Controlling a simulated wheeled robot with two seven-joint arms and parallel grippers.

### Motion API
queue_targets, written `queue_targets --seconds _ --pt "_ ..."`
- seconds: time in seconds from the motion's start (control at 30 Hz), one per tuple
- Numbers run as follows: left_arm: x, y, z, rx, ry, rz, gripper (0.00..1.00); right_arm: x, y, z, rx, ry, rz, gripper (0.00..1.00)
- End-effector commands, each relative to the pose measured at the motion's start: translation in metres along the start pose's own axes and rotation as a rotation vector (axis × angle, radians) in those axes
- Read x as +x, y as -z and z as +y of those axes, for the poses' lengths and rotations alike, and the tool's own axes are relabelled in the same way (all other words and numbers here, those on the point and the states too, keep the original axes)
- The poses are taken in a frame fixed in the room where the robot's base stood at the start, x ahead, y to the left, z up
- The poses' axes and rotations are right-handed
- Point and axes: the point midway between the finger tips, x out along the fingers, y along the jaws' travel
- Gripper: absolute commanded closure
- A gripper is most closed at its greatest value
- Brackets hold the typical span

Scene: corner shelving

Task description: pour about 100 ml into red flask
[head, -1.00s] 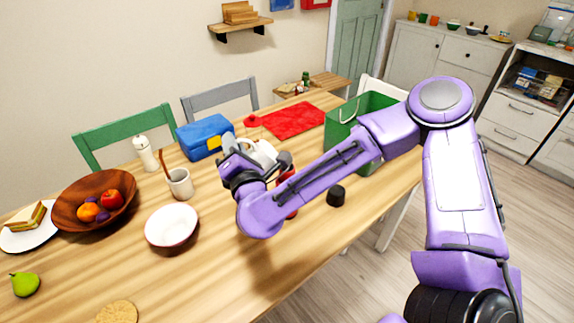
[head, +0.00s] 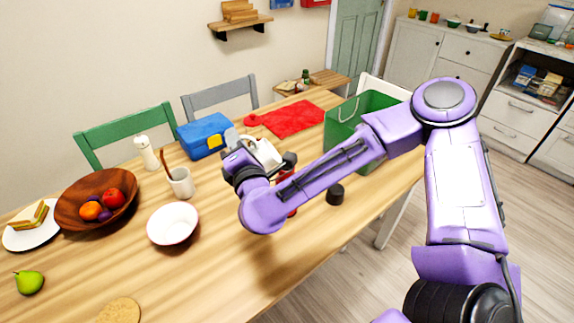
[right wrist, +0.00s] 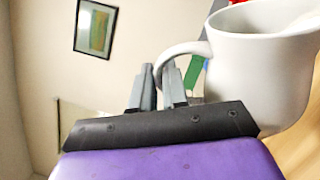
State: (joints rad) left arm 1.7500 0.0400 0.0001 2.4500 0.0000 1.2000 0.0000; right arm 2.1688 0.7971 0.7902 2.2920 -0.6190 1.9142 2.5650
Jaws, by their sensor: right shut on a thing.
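My right gripper (right wrist: 158,88) is shut on the handle of a white jug (right wrist: 255,68), which stands to the right of the fingers in the right wrist view. The jug looks roughly upright there, and its contents are not visible. In the head view the jug (head: 267,153) is partly hidden by my right gripper (head: 258,163), above the middle of the table. The red flask (head: 286,176) is mostly hidden behind my right forearm; only small red parts show, close to the jug. Its opening is not visible. My left gripper is not in view.
On the wooden table, a white bowl (head: 173,223), a cup (head: 181,183) and a blue box (head: 204,136) are left of the gripper. A black cap-like object (head: 335,195) and a green basket (head: 340,130) are right. The front middle of the table is clear.

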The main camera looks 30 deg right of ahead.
Motion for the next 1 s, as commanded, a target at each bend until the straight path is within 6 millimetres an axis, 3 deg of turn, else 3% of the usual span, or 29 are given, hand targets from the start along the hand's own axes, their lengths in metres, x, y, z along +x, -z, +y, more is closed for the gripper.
queue_targets --seconds 1.0 --pt "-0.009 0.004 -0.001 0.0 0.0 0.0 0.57 0.001 -0.011 0.006 0.111 -0.003 -0.008 1.0"
